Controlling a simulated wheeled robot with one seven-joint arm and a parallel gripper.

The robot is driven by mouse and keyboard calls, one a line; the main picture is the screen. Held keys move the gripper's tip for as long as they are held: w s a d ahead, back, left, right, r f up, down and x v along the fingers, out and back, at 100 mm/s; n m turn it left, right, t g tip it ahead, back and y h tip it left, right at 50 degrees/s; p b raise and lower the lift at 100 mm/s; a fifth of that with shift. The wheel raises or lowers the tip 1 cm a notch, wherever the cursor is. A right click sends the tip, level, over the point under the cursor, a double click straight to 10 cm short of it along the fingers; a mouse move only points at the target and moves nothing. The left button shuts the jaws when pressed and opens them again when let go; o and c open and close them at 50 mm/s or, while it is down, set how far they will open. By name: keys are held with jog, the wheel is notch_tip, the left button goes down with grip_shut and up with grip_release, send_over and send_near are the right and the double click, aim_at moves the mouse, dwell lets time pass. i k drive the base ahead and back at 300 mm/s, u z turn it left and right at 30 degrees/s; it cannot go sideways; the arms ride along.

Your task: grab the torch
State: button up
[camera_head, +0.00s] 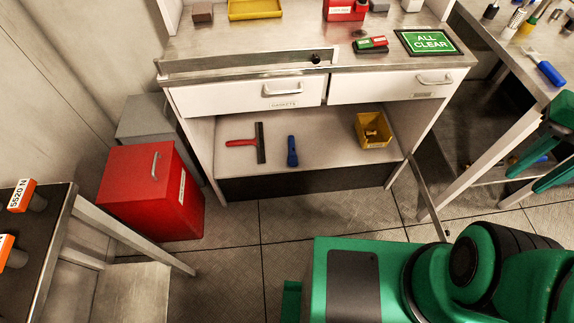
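The torch (292,151) looks to be the small blue handheld item with a wider end. It lies on the open lower shelf (330,148) of the white bench, near the middle. My gripper (523,181) shows at the right edge, partly cut off by the frame. Its two green fingers point down and left with a gap between them, and I see nothing held. It is far to the right of the torch, beyond the bench's right leg.
A red-handled squeegee (258,143) lies just left of the torch; a yellow bin (374,130) stands to its right. Two closed drawers (250,97) are above the shelf. A red cabinet (150,190) stands left. The floor (240,222) before the shelf is clear.

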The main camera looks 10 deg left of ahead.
aim_at(293, 161)
jog(key=z, duration=0.05)
jog(key=k, duration=1.7)
jog(key=u, duration=0.4)
jog(key=i, duration=1.5)
jog(key=u, duration=0.05)
